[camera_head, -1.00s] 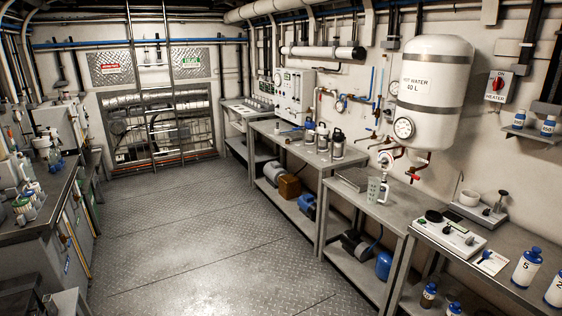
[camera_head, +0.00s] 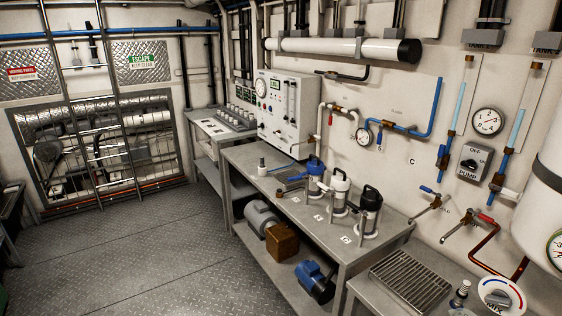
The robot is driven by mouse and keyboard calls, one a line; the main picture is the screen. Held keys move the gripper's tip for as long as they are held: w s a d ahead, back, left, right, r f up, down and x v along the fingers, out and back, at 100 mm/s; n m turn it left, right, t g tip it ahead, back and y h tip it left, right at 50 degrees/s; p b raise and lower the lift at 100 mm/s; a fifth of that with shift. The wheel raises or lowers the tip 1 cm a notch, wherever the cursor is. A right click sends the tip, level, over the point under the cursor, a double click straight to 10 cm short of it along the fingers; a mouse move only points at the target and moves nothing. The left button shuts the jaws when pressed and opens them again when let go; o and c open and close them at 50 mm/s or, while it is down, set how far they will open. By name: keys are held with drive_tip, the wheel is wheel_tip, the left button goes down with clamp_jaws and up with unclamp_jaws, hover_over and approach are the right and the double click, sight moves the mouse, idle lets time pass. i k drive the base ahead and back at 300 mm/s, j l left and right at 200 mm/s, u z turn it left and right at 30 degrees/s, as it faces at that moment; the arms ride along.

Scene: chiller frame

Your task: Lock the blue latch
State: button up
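I cannot make out a part that is clearly the blue latch. Blue parts in view include the blue-topped canister (camera_head: 315,172) on the middle bench, a blue-handled tap (camera_head: 427,191) on the right wall, and a blue pipe (camera_head: 432,115) above it. At the back left, machinery with pipes (camera_head: 95,123) sits in a dark metal frame (camera_head: 186,166) in the wall; no blue latch can be told there at this size. My gripper is not in view, so whether it is open or shut is hidden.
A ladder (camera_head: 77,113) stands in front of the framed machinery. The middle bench (camera_head: 262,172) holds several canisters, with motors on its lower shelf. A drain grille (camera_head: 410,280) is at the lower right. The patterned metal floor (camera_head: 150,260) is open at the left.

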sight(290, 178)
drive_tip(key=i+z, duration=0.1)
drive_tip(key=i, duration=1)
drive_tip(key=i+j+u, duration=0.25)
drive_tip(key=u, duration=0.2)
drive_tip(key=i+j+u, duration=0.1)
drive_tip(key=i+u, duration=0.8)
drive_tip(key=i+l+u, duration=0.1)
drive_tip(key=i+u, duration=0.15)
drive_tip(key=u, duration=0.2)
